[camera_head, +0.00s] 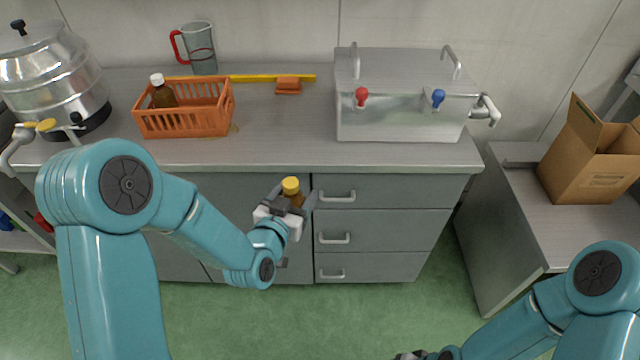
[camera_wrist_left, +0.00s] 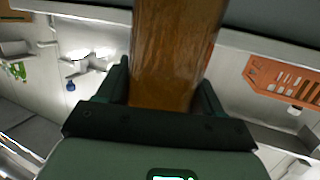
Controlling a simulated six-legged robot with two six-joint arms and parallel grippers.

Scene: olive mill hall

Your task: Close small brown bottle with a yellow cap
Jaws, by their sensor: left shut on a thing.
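The small brown bottle (camera_head: 296,199) stands roughly upright between the fingers of my left gripper (camera_head: 294,195), in front of the cabinet and clear of the counter. Its yellow cap (camera_head: 290,185) sits at the top of the bottle; I cannot tell how tightly it is seated. In the left wrist view the brown bottle body (camera_wrist_left: 175,55) fills the space between the dark fingers, and the cap is out of view. My right gripper (camera_head: 410,355) only peeks in at the bottom edge of the head view, apart from the bottle, its fingers mostly cut off.
An orange crate (camera_head: 190,122) on the counter holds a brown bottle with a white cap (camera_head: 162,92). A steel pot (camera_head: 50,75), a measuring jug (camera_head: 200,48) and a metal tank with taps (camera_head: 400,115) stand there too. A cardboard box (camera_head: 580,170) is at right. Mid-counter is clear.

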